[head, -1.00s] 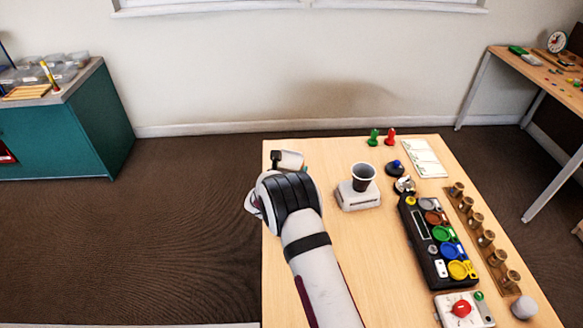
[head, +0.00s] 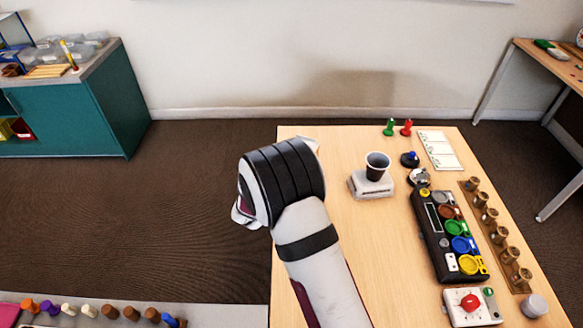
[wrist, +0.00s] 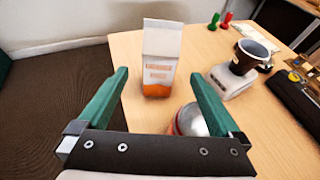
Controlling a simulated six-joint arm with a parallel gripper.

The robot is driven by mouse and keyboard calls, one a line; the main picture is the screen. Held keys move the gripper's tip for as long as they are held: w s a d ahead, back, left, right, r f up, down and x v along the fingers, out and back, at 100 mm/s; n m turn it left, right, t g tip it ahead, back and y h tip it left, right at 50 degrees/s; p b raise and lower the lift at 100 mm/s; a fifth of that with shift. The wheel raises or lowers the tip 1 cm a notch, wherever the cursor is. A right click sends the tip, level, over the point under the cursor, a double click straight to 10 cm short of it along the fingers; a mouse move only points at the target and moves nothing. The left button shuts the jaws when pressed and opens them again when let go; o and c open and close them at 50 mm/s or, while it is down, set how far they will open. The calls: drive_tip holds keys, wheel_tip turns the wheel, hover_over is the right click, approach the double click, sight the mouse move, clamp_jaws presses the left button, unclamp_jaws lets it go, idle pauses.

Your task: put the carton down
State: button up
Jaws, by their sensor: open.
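The carton (wrist: 161,60) is white and orange with a gabled top. It stands upright on the table near its edge in the wrist view, a little beyond my fingertips. My gripper (wrist: 158,78) is open, with its two green fingers spread wide and nothing held between them. A gap shows between the fingers and the carton. In the head view my own arm covers the gripper, and the carton cannot be seen there.
A round silver-topped, reddish thing (wrist: 193,121) stands close by the right finger, partly hidden. A dark cup (head: 376,166) sits on a white scale (head: 371,184). A black tray with coloured discs (head: 449,236) lies further right. The table's left edge is near.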

drive_tip(key=s+d+r+m, duration=0.1)
drive_tip(key=d, duration=0.1)
drive_tip(key=s+d+r+m+h, duration=0.1)
drive_tip(key=r+m, duration=0.1)
drive_tip(key=s+d+r+m+g+h, duration=0.1)
drive_tip(key=d, duration=0.1)
drive_tip(key=shift+d+r+m, duration=0.3)
drive_tip(key=shift+d+m, duration=0.05)
drive_tip(key=shift+m, duration=0.05)
drive_tip(key=s+d+r+m+g+h, duration=0.1)
drive_tip(key=s+d+r+m+g, duration=0.25)
drive_tip(key=s+d+m, duration=0.4)
drive_tip(key=s+d+r+m+g+h, duration=0.1)
drive_tip(key=s+d+r+m+g, duration=0.3)
drive_tip(key=s+m, duration=0.5)
drive_tip(key=s+f+m+g+y, duration=0.1)
drive_tip(key=s+m+g+y, duration=0.4)
drive_tip(key=s, duration=0.6)
drive_tip(key=s+a+m+y, duration=0.5)
drive_tip(key=s+a+m, duration=0.6)
drive_tip(key=shift+f+t+y, duration=0.35)
drive_tip(key=shift+t+y, duration=0.05)
drive_tip(key=shift+t, duration=0.05)
